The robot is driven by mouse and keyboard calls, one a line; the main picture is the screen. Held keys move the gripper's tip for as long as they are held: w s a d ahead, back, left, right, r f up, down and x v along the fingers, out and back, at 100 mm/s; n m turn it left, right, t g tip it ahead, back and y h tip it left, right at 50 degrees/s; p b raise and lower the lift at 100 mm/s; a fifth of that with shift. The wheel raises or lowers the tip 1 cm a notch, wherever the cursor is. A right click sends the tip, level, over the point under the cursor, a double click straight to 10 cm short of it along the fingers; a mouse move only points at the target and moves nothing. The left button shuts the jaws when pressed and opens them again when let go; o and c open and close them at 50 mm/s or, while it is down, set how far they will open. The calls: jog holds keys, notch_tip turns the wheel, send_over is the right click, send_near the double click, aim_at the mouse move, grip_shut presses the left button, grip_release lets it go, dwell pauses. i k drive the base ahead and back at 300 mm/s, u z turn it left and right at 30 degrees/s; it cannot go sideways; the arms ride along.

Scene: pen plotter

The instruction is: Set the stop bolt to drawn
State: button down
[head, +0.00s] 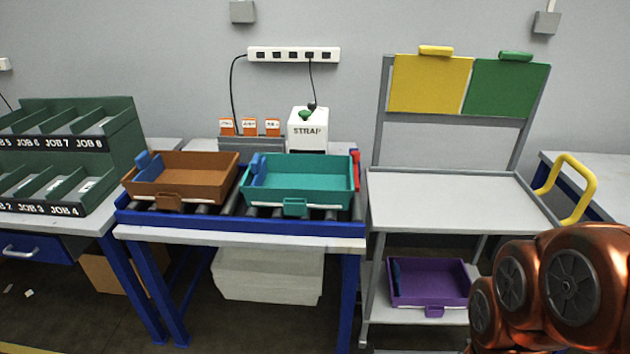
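A small red part (356,168) stands at the right end of the blue roller conveyor (240,226), beside the teal tray (300,203). It may be the stop bolt, but it is too small to tell its position, and the tray's edge is close beside it. No other part in view looks like a bolt. My copper-coloured arm shows at the lower right. My gripper is not in view.
A brown tray (192,197) sits left of the teal one on the rollers. A white STRAP box (308,141) stands behind. A grey cart (440,215) with a bare top and yellow handle (584,181) stands right; a purple tray (428,300) is on its lower shelf.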

aim_at(356, 156)
jog(key=u, duration=0.3)
jog(key=k, duration=0.7)
jog(key=u, duration=0.9)
jog(key=i, duration=1.35)
jog(key=z, duration=0.85)
jog(key=i, duration=0.7)
jog(key=z, duration=0.7)
